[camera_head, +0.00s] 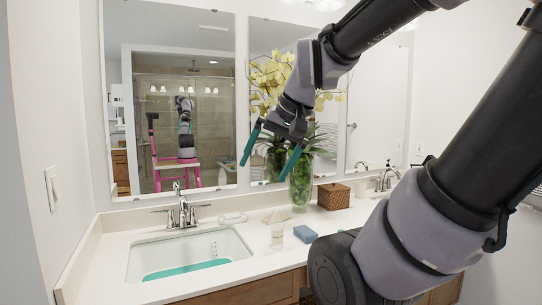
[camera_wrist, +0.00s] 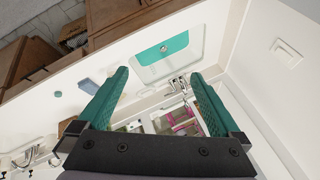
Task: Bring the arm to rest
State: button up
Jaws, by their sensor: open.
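My gripper (camera_head: 270,150) hangs above the vanity counter in front of the mirrors, with its two teal fingers spread apart and nothing between them. In the wrist view my gripper (camera_wrist: 160,105) also shows both teal fingers wide apart and empty. My arm reaches in from the right side of the head view, bent at the elbow. The fingers point down toward the counter and overlap the glass vase in the picture; I cannot tell how close they are to it.
The white counter (camera_head: 250,268) holds a sink (camera_head: 150,255) with a faucet (camera_head: 181,210), a blue block (camera_head: 305,234), a small cup (camera_head: 277,238), a soap dish (camera_head: 233,218), a woven box (camera_head: 334,196) and a glass vase (camera_head: 301,185) with yellow flowers. A wall stands at left.

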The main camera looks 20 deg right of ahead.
jog(key=shift+s+d+r+t+h, duration=0.1)
jog(key=shift+d+r+t+h, duration=0.35)
jog(key=shift+r+t, duration=0.35)
